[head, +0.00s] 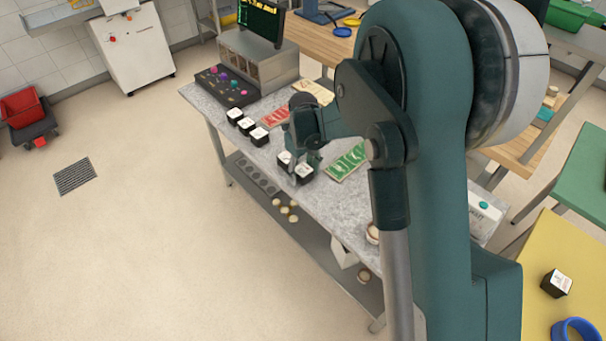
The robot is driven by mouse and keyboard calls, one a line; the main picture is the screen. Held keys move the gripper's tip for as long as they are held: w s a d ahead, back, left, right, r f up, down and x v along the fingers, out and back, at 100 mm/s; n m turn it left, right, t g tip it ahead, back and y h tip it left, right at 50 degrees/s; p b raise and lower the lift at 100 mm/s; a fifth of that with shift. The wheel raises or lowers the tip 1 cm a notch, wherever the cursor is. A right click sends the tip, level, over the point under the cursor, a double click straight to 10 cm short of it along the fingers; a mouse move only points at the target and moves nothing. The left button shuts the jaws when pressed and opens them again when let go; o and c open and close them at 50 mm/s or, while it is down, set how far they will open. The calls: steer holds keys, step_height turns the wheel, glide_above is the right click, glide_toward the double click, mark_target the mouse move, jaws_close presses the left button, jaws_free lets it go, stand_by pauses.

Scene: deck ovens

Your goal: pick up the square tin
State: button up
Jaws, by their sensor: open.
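Several small black square tins with white tops stand on the grey marbled table. Three are in a row toward the far left end: one (234,116), another (247,125) and a third (259,136). Two more stand side by side near the front edge, one (285,161) and one (304,174). My gripper (304,159) points down right at this front pair, partly hiding them. It is open; I cannot tell whether a tin is between its fingers or touched. Another black tin (556,283) sits apart on a yellow surface at the lower right.
A red card (274,117) and a green card (347,161) lie on the table (335,204) near my gripper. A till-like box with a screen (260,22) stands at the back. A lower shelf holds round pale items (285,210). My arm hides the table's right part.

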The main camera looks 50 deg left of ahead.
mark_target(303, 169)
steer(key=c, duration=1.1)
steer(key=shift+r, duration=0.1)
steer(key=shift+r+p, duration=0.4)
steer(key=shift+r, duration=4.55)
